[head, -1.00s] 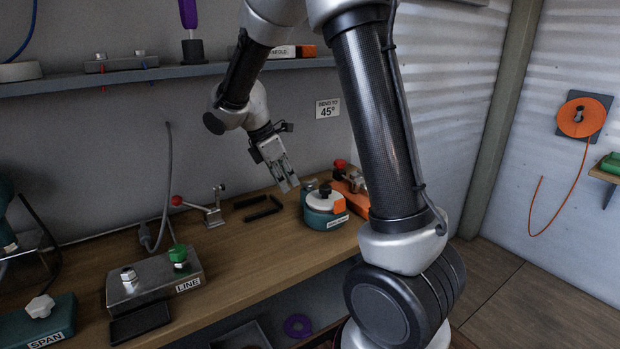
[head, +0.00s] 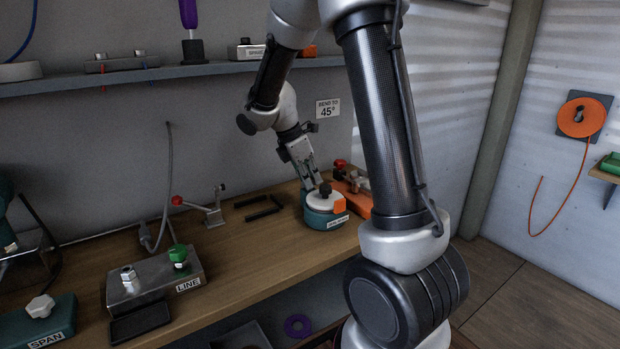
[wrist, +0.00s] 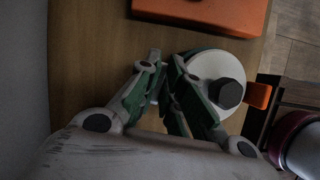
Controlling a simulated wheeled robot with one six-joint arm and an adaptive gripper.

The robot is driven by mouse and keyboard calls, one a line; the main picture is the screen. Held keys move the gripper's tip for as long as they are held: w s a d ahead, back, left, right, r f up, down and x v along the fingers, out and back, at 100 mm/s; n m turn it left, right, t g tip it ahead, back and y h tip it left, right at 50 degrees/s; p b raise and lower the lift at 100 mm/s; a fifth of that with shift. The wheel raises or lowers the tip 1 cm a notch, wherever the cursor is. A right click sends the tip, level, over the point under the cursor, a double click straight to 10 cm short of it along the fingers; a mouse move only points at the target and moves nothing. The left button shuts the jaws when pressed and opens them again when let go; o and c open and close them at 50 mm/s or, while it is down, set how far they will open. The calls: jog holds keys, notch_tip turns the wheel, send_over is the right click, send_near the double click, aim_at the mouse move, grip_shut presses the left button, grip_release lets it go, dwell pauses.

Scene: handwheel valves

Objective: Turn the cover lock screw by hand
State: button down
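A round teal housing (head: 322,219) with a white cover (head: 326,203) stands at the right part of the bench. A black knob (head: 325,189) sits on the cover; I take it for the cover lock screw. An orange block (head: 339,207) is at the cover's side; the housing's label is too small to read. In the wrist view the black knob (wrist: 226,94) and white cover (wrist: 208,68) lie right of my gripper (wrist: 165,62). My gripper (head: 312,186) points down at the housing's back-left edge. Its fingers are a narrow gap apart with nothing between them, beside the knob.
An orange base (head: 352,190) with a red-knobbed clamp stands just behind the housing. Black angled bars (head: 262,208) and a red-handled toggle clamp (head: 207,208) are to the left. A metal LINE block (head: 155,281) and a teal SPAN block (head: 40,322) stand farther left. The bench between is clear.

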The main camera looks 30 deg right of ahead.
jog(key=shift+m, duration=0.3)
jog(key=shift+m+g+y, duration=0.25)
jog(key=shift+m+g, duration=0.3)
jog(key=shift+m, duration=0.75)
jog(key=shift+m+g+y, duration=0.25)
jog(key=shift+m+g, duration=0.3)
jog(key=shift+m, duration=0.75)
jog(key=c, duration=1.8)
grip_release()
jog(key=shift+c, duration=0.2)
